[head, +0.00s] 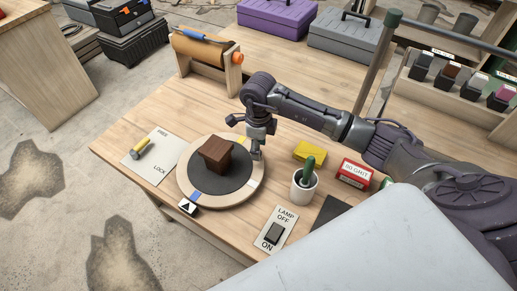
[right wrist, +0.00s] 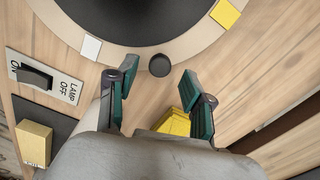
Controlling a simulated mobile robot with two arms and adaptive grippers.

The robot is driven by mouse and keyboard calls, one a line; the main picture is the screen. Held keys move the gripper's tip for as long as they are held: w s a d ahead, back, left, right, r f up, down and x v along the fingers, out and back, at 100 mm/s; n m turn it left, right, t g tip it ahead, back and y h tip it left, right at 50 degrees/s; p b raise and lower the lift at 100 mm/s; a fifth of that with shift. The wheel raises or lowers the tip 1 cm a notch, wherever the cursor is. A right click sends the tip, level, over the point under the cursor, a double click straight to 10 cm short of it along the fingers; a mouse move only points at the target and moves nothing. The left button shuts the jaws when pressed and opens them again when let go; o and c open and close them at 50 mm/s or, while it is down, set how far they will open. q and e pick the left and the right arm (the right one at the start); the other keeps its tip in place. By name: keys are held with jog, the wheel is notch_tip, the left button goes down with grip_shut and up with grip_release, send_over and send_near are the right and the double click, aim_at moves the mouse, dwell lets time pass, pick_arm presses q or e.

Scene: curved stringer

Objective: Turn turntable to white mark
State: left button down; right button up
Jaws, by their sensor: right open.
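The round turntable (head: 180,178) has a pale wooden rim, a dark top and a brown block (head: 216,155) on it. A blue mark (head: 195,194) on the rim is close to the black-and-white triangle pointer (head: 187,207). In the right wrist view the rim shows a white mark (right wrist: 91,47) at left and a yellow mark (right wrist: 225,13) at right. A dark round knob (right wrist: 159,65) lies at the rim between these marks. My right gripper (head: 257,153) is at the turntable's right edge; its teal fingers (right wrist: 158,91) are open, apart, with the knob ahead between them. My left gripper is not in view.
A lock panel (head: 152,158) with a yellow-tipped cylinder is at left. A roller stand (head: 233,72) is behind.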

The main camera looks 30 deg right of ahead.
notch_tip(320, 180, down, 2)
jog(key=shift+f, duration=0.5)
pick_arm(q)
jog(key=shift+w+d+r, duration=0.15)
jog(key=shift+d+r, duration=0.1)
pick_arm(e)
grip_shut()
